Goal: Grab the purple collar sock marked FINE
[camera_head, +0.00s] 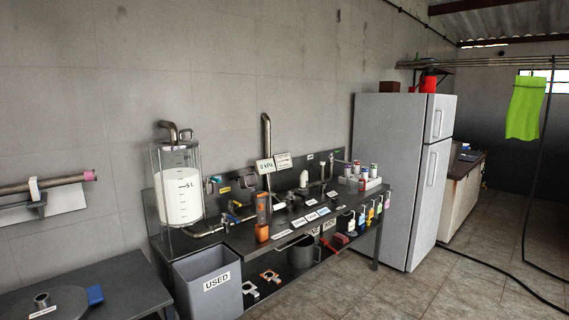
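No thing with a readable FINE marking shows in this view. Several small hanging items (361,220) with differently coloured parts line the right front edge of the dark bench (240,240). They are too small for me to tell which has a purple collar. At the far left a metal pipe (40,184) on the wall has a pinkish end (89,175). My gripper is not in view.
A clear tank with white liquid (180,195) stands at the bench's left end. A grey bin marked USED (208,283) stands in front. A low dark table (100,290) is at lower left. A white fridge (390,180) stands right. Tiled floor (440,290) is open, with a black hose.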

